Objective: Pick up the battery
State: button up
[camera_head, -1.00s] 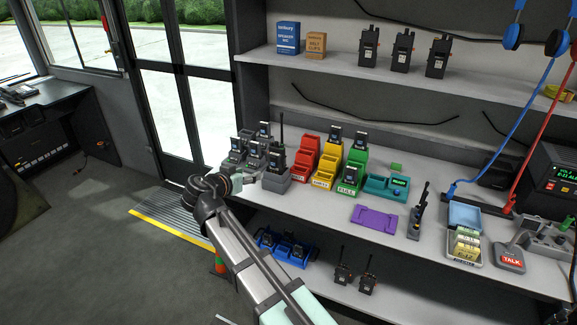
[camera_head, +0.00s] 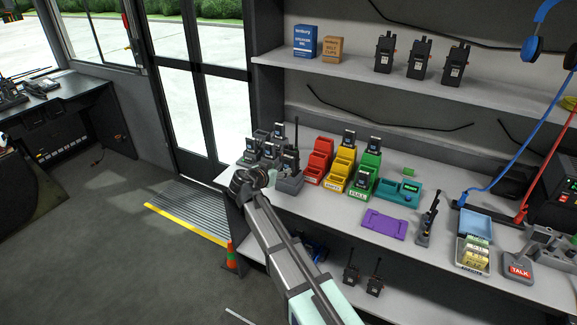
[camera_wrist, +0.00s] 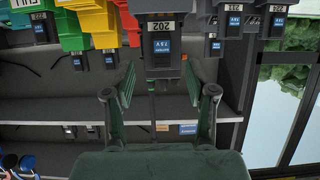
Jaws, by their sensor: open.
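Several small dark batteries with blue labels stand in chargers on the shelf. In the head view, one is in the yellow charger row (camera_head: 346,138), others in the green row (camera_head: 362,179), and more in the grey chargers at the left. My gripper (camera_head: 250,178) is at the front left of the grey chargers, its fingers mostly hidden. In the wrist view, my gripper (camera_wrist: 160,72) is open and empty. A dark unit with a blue label (camera_wrist: 162,46), in a charger marked 202 (camera_wrist: 160,25), is ahead between the fingers; I cannot tell whether they touch it.
A radio with a tall antenna (camera_head: 291,158) stands close right of my gripper. Red chargers (camera_head: 318,162), a teal device (camera_head: 399,191) and a purple plate (camera_head: 384,224) lie further right. The upper shelf (camera_head: 400,78) overhangs behind.

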aim_at(287, 166)
jog(key=p+x, duration=0.2)
jog(key=x, duration=0.3)
jog(key=shift+w+f+p, duration=0.1)
jog(key=shift+w+p, duration=0.1)
jog(key=shift+p, duration=0.2)
grip_shut()
